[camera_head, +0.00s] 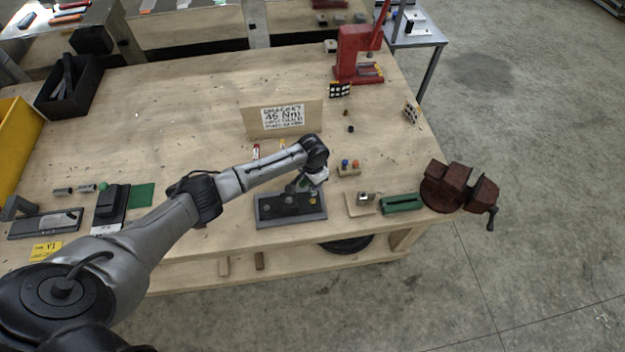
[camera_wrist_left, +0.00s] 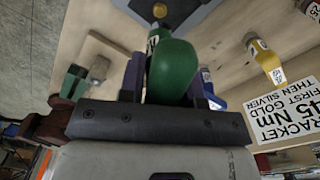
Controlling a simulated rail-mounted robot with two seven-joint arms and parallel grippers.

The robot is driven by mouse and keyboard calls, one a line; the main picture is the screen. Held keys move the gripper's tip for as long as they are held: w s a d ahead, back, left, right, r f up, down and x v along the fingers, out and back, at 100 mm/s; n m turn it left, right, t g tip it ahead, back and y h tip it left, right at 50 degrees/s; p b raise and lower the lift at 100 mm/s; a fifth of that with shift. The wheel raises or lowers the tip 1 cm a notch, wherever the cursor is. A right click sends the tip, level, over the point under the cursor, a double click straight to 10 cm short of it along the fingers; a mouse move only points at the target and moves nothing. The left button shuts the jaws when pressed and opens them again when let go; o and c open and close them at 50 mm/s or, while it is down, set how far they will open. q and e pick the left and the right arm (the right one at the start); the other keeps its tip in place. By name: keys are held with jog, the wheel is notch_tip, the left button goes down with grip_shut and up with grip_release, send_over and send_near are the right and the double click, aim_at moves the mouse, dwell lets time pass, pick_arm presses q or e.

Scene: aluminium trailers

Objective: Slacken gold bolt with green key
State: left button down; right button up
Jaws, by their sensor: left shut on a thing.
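My left gripper (camera_head: 307,183) hangs over the grey bracket plate (camera_head: 268,222) near the table's front edge. In the left wrist view its fingers (camera_wrist_left: 165,80) are shut on the rounded green handle of the green key (camera_wrist_left: 174,70). A little green also shows at the gripper in the head view. The gold bolt (camera_head: 312,201) is at the right end of the bracket. It also shows in the left wrist view (camera_wrist_left: 160,10), just beyond the key. The key's tip is hidden, so I cannot tell whether it touches the bolt. My right gripper is out of view.
A torque sign (camera_head: 283,116) stands behind the bracket. A small holder (camera_head: 349,170) with coloured pieces, a wooden pad (camera_head: 360,208), a green block (camera_head: 402,203) and a dark red vice (camera_head: 447,188) are to the right. A yellow-handled tool (camera_wrist_left: 264,58) lies near the sign.

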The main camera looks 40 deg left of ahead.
pick_arm(q)
jog(key=shift+r+p, duration=0.15)
jog(key=shift+p, duration=0.2)
jog(key=shift+f+b, duration=2.05)
jog(key=shift+f, duration=1.45)
jog(key=shift+r+n+p, duration=0.3)
jog(key=shift+n+p, duration=0.2)
jog(key=shift+p, duration=0.2)
jog(key=n+p, duration=0.6)
jog(key=n, duration=0.4)
jog(key=shift+d, duration=0.15)
jog(key=n+p, duration=0.1)
jog(key=n, duration=0.4)
jog(key=shift+f+n, duration=0.1)
jog(key=shift+n, duration=0.3)
jog(key=n, duration=0.5)
jog(key=shift+p, duration=0.4)
